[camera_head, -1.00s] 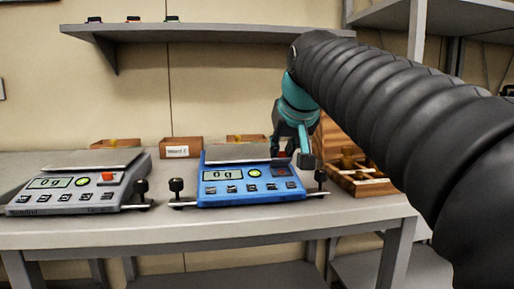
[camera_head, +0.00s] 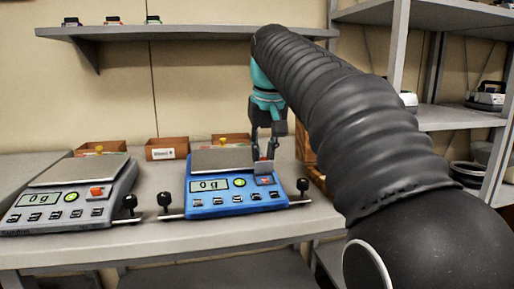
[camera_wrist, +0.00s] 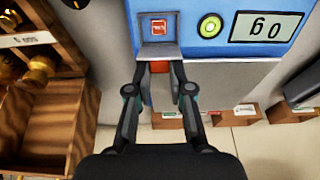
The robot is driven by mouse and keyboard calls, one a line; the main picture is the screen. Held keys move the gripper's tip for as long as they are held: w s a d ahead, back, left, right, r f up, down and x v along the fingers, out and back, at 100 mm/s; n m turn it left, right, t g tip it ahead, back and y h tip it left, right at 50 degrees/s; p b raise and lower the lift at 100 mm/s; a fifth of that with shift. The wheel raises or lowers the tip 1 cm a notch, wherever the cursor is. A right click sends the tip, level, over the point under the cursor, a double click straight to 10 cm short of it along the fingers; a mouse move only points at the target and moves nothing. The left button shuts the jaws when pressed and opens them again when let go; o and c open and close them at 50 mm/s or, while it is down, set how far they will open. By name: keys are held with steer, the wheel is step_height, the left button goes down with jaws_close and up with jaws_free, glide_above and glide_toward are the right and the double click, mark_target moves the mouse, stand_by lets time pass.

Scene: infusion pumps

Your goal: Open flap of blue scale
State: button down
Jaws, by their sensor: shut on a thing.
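The blue scale (camera_head: 222,203) stands on the bench, its display reading 0 g. It also shows upside down in the wrist view (camera_wrist: 190,12). Its grey flap (camera_head: 264,167) stands raised at the right of the scale, above a square red label. In the wrist view the flap (camera_wrist: 158,50) lies at the fingertips, with the red label beyond it and an orange-red part just on the near side, between the fingers. My gripper (camera_head: 264,154) points down, shut on the flap (camera_wrist: 162,82). The exact finger contact is partly hidden.
A grey scale (camera_head: 65,200) stands to the left. Black knobs (camera_head: 164,199) flank the blue scale. Wooden boxes (camera_head: 167,149) stand behind, and a wooden tray (camera_wrist: 45,110) lies beside it. A wall shelf (camera_head: 185,32) runs above.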

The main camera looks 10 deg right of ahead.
steer(key=shift+w+g, duration=0.65)
steer(key=shift+g, duration=0.65)
steer(key=c, duration=1)
jaws_free()
steer(key=shift+c, duration=0.2)
steer(key=shift+s, duration=0.15)
